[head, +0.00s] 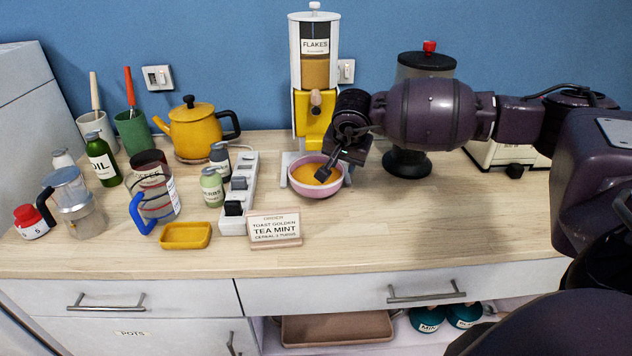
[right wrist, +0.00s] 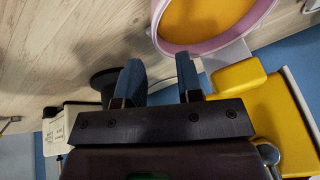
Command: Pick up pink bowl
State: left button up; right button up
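The pink bowl (head: 296,185) sits upright on the white base of the flakes dispenser (head: 316,80), with a golden-orange fill inside. It also shows at the top right of the right wrist view (right wrist: 172,46). My right gripper (head: 328,172) reaches in from the right, and its fingertips overlap the bowl's inside in the head view. My left gripper is not in view.
A white power strip (head: 238,195) and spice jars stand left of the bowl. An order sign (head: 274,229) stands in front. A dark dispenser with a red knob (head: 427,62) is behind my right arm. The wooden counter (head: 420,230) is clear at front right.

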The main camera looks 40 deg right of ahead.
aim_at(342, 174)
jog(key=shift+x, duration=3.1)
jog(key=shift+a, duration=0.1)
jog(key=shift+c, duration=0.3)
grip_shut()
